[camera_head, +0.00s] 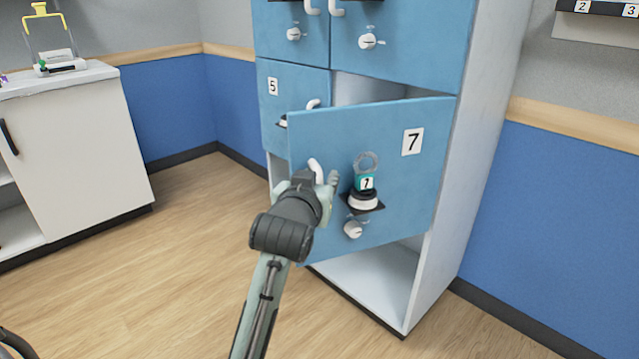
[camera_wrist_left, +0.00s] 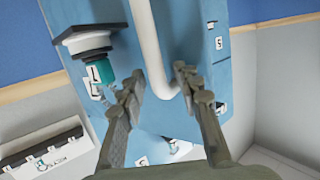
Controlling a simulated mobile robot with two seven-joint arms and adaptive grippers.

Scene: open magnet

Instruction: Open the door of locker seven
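The blue door of locker seven (camera_head: 412,190), with a white label "7", stands ajar, swung out at its left edge. A gap shows the pale inside above and below it. Its white handle (camera_head: 316,170) is partly hidden by my left gripper (camera_head: 325,188). In the left wrist view the handle (camera_wrist_left: 150,50) passes between the fingers of the left gripper (camera_wrist_left: 160,82), which are apart with some space around the bar. A magnet lock with a teal tag (camera_head: 366,182) sits on a small black shelf on the door. My right gripper is not in view.
Locker door five (camera_head: 292,90) is closed behind the open door's left edge. Other blue doors (camera_head: 400,35) are above. A white cabinet (camera_head: 80,140) with a yellow-framed item (camera_head: 48,40) stands at left. The wooden floor (camera_head: 170,270) before the lockers is clear.

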